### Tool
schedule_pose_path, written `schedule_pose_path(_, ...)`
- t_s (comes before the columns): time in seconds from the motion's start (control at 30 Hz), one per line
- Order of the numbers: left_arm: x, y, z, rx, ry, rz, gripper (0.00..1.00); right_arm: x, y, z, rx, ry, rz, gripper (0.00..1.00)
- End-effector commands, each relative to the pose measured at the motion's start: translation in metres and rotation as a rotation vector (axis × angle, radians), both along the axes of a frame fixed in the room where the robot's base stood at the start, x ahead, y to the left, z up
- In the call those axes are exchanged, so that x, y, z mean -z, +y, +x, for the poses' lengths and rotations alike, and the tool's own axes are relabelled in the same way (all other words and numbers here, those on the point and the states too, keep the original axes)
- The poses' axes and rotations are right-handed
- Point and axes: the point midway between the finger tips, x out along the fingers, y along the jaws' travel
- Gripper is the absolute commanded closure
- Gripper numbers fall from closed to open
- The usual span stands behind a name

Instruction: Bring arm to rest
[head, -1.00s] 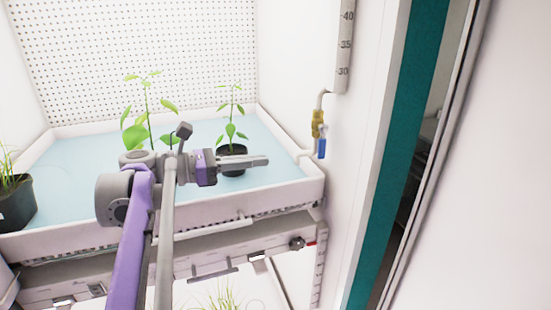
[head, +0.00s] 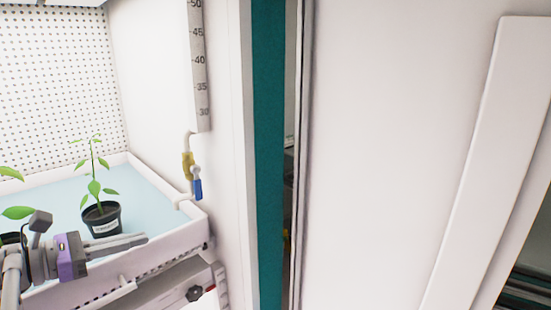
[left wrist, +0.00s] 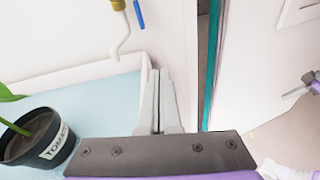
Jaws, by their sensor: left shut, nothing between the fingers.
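My left gripper (head: 118,245) reaches in from the lower left of the head view, over the front part of the tray, in front of a potted plant. Its two fingers lie close together and it is shut and empty. In the left wrist view its fingers (left wrist: 158,98) point up towards the tray's corner, with nothing between them.
A black pot (head: 103,220) with a leafy plant stands on the blue-floored white tray (head: 185,222). It also shows in the left wrist view (left wrist: 38,138). A blue-handled valve (head: 197,188) is on the side wall. A teal door seal (head: 268,150) and white panel (head: 390,150) fill the right.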

Motion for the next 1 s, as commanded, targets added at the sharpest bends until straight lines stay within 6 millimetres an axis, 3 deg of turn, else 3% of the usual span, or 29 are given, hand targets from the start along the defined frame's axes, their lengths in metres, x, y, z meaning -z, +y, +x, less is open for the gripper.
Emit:
schedule_pose_path(0.03, 0.022, -0.023, -0.003, 0.042, 0.005, 0.091, 1.0, -0.002, 0.0, 0.001, 0.0, -0.001, 0.0, 1.0)
schedule_pose_path(0.17, 0.091, -0.073, -0.023, 0.188, -0.007, 0.414, 1.0, -0.005, 0.0, 0.001, 0.0, -0.003, 0.0, 1.0)
schedule_pose_path(0.3, 0.172, -0.117, -0.063, 0.445, -0.09, 0.843, 1.0, -0.01, 0.0, 0.003, 0.0, -0.005, 0.0, 1.0)
schedule_pose_path(0.4, 0.229, -0.134, -0.1, 0.697, -0.213, 1.19, 1.0, -0.014, 0.0, 0.004, 0.0, -0.007, 0.0, 1.0)
schedule_pose_path(0.5, 0.272, -0.137, -0.131, 0.956, -0.367, 1.501, 1.0, -0.017, 0.0, 0.005, 0.0, -0.009, 0.0, 1.0)
schedule_pose_path(0.6, 0.299, -0.134, -0.151, 1.183, -0.52, 1.745, 1.0, -0.019, 0.0, 0.005, 0.0, -0.01, 0.0, 1.0)
schedule_pose_path(0.7, 0.314, -0.131, -0.162, 1.346, -0.64, 1.909, 1.0, -0.02, 0.0, 0.006, 0.0, -0.011, 0.0, 1.0)
schedule_pose_path(1.0, 0.323, -0.127, -0.167, 1.473, -0.73, 2.031, 1.0, -0.021, 0.0, 0.006, 0.0, -0.011, 0.0, 1.0)
